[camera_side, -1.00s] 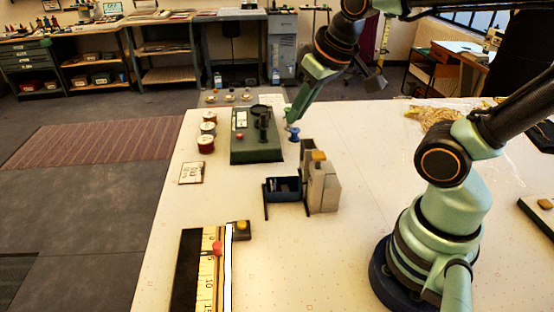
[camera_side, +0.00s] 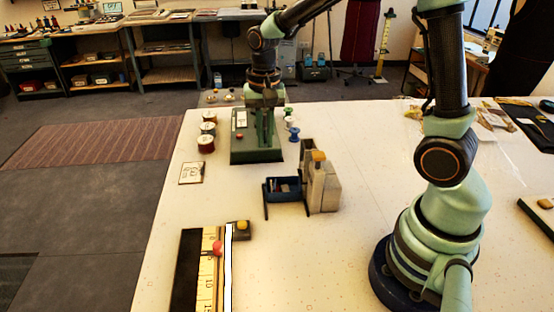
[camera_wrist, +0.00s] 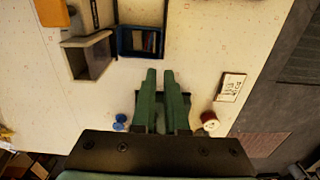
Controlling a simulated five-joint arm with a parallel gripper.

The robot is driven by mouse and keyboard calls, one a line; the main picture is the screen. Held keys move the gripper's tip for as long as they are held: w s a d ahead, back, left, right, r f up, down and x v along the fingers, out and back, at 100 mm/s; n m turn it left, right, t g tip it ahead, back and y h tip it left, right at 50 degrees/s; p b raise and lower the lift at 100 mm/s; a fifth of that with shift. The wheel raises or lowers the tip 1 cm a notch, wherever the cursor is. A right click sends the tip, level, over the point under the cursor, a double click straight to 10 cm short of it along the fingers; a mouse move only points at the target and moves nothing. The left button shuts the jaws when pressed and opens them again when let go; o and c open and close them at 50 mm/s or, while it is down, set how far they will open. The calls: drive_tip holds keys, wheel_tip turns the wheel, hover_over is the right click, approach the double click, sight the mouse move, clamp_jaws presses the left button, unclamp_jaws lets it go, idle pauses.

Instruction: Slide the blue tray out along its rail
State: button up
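Small items lie in the tray. The tray also shows in the wrist view (camera_wrist: 123,43), near the top, with the grey housing (camera_wrist: 92,60) to its left. My gripper (camera_side: 265,148) points down over the dark green stand behind the tray, apart from the tray. In the wrist view its fingers (camera_wrist: 160,72) are slightly apart with nothing between them. They hide part of the green stand.
A ruler strip (camera_side: 208,275) and a small block with a yellow knob (camera_side: 242,225) are at front.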

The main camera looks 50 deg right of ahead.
drive_tip(key=shift+w+f, duration=0.1)
drive_tip(key=shift+f, duration=0.15)
drive_tip(key=shift+f, duration=0.1)
wheel_tip(320, 180, down, 12)
drive_tip(key=shift+r, duration=0.1)
idle(0.6)
clamp_jaws()
idle(1.5)
